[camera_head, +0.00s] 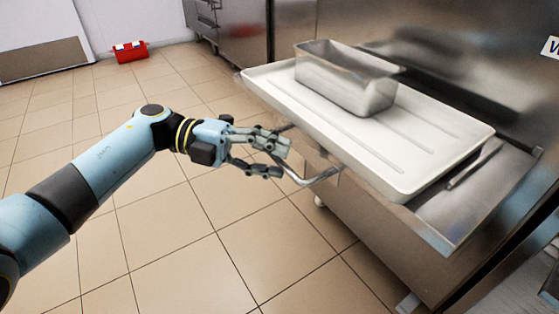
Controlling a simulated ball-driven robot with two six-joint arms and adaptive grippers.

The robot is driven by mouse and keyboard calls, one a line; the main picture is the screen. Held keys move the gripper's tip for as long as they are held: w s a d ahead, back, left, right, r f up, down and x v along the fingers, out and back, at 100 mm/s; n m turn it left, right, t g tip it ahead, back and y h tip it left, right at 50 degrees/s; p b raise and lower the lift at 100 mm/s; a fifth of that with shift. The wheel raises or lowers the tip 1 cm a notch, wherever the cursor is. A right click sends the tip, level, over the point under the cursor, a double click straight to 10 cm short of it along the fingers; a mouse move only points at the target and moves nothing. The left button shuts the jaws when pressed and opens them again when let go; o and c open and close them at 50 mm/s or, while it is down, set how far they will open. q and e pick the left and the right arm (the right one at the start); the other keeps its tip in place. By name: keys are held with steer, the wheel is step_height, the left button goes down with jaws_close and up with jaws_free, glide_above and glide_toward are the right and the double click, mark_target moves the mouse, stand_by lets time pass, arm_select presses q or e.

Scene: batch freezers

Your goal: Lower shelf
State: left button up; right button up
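A shelf (475,205) sticks out from the front of a steel machine and carries a white tray (440,135) with a steel pan (345,85) in it. A bent metal bar handle (318,179) juts out below the tray's near left edge. My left gripper (284,160) is at this handle, its two fingers apart, one above the other, with the bar passing at the fingertips. Part of the bar is hidden behind the fingers, and I cannot tell whether they touch it. My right gripper is not in view.
A red box (130,52) stands on the floor at the back by the wall. Steel cabinets (240,30) stand behind. The tiled floor (150,240) is clear around my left arm. A caster shows under the machine.

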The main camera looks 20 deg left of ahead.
arm_select(q)
steer(key=shift+w+d+f, duration=0.1)
steer(key=shift+d, duration=0.55)
jaws_close()
